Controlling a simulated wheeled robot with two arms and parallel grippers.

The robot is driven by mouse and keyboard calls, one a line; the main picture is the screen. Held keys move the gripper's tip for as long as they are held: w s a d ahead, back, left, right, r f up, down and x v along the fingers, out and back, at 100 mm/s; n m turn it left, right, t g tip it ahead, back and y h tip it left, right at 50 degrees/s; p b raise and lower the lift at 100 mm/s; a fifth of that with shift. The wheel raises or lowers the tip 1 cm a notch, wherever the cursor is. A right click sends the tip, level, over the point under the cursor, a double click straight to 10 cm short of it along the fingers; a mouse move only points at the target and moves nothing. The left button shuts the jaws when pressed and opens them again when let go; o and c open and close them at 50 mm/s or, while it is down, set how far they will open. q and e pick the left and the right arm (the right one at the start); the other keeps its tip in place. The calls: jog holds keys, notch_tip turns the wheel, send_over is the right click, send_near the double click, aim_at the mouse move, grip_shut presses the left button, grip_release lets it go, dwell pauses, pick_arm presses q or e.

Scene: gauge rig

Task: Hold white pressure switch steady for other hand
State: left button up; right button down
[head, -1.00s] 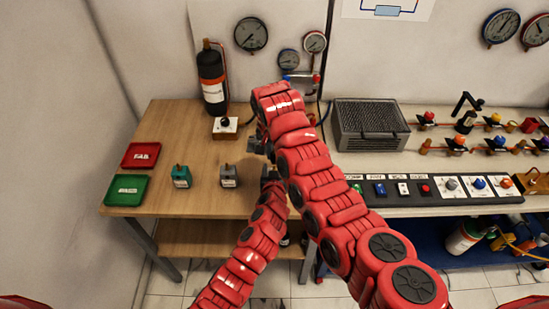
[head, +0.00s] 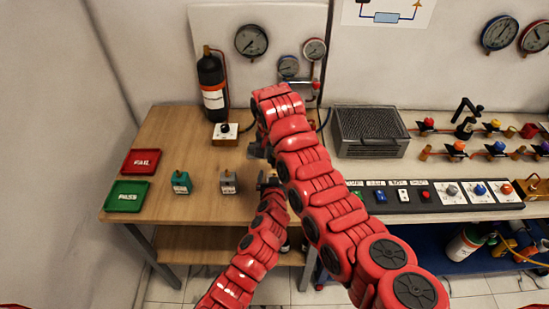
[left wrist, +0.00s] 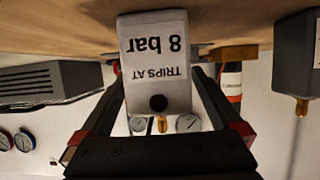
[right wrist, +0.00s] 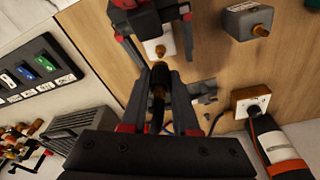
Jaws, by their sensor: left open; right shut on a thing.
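The white pressure switch (left wrist: 158,75) fills the middle of the left wrist view, its "TRIPS AT 8 bar" label upside down. My left gripper (left wrist: 160,90) is open, with its fingers on either side of the switch; I cannot tell contact. In the right wrist view the switch (right wrist: 160,45) shows its brass fitting toward my right gripper. My right gripper (right wrist: 158,78) is shut on a black hose end (right wrist: 158,92), held close to that fitting; I cannot tell whether they join. In the head view my right arm hides the switch.
A teal switch (head: 181,183) and a grey switch (head: 228,182) stand on the wooden table. Red FAIL (head: 141,162) and green PASS (head: 126,196) trays lie left. A black cylinder (head: 211,85) and a knob box (head: 224,134) stand behind. The table's left middle is free.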

pick_arm(q)
jog(key=v, duration=1.2)
jog(key=shift+w, duration=0.1)
notch_tip(320, 180, up, 7)
jog(key=p, duration=0.2)
pick_arm(e)
jog(key=shift+r, duration=1.15)
pick_arm(q)
jog(key=shift+f, duration=0.1)
